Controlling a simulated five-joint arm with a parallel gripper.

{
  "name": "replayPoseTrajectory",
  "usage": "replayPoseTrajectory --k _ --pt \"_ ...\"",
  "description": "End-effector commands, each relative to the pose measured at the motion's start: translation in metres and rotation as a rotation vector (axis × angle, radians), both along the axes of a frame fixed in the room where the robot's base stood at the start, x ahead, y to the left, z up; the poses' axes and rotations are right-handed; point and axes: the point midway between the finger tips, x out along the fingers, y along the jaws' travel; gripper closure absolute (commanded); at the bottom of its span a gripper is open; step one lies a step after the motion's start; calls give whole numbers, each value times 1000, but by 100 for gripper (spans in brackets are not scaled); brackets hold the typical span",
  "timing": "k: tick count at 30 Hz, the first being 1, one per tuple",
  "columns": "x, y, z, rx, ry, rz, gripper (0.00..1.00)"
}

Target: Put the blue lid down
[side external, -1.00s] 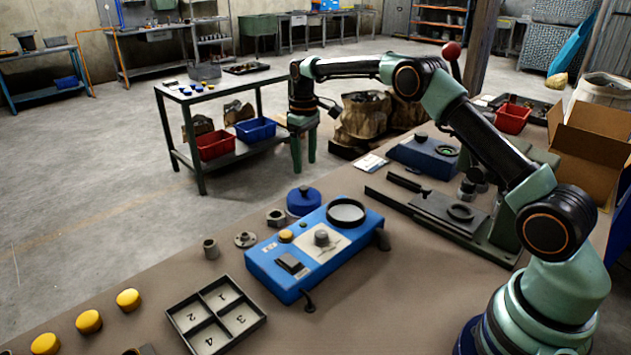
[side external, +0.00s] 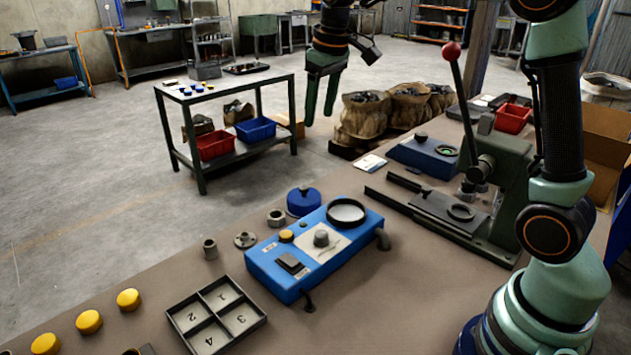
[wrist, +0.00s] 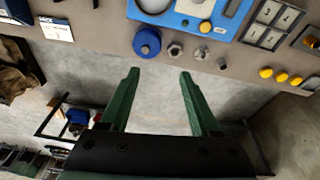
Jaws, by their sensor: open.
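The blue lid (side external: 303,200) is a round blue piece with a dark knob on top. It rests on the bench beside the far edge of the blue machine (side external: 262,262). In the wrist view the lid (wrist: 147,42) sits near the top, beyond my fingertips. My gripper (side external: 321,120) is raised well above and behind the bench's far edge, fingers pointing down. In the wrist view its two green fingers (wrist: 160,72) are spread apart with only floor between them.
Two metal fittings stand near the lid, a hex nut (side external: 276,217) and a flanged ring (side external: 245,240). A numbered tray (side external: 262,318) and yellow caps (side external: 88,321) lie to the left. A lever press (side external: 495,180) stands at the right. Open floor lies behind the bench.

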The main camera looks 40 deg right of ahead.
Motion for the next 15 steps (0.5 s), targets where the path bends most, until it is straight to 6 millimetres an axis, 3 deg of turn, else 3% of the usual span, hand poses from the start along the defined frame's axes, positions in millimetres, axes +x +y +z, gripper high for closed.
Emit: replayPoseTrajectory --k 3,7,15 --pt "-35 9 13 4 -55 -18 37" --pt "-71 18 17 11 -108 -37 37" --pt "-145 32 -2 35 -215 -77 37"
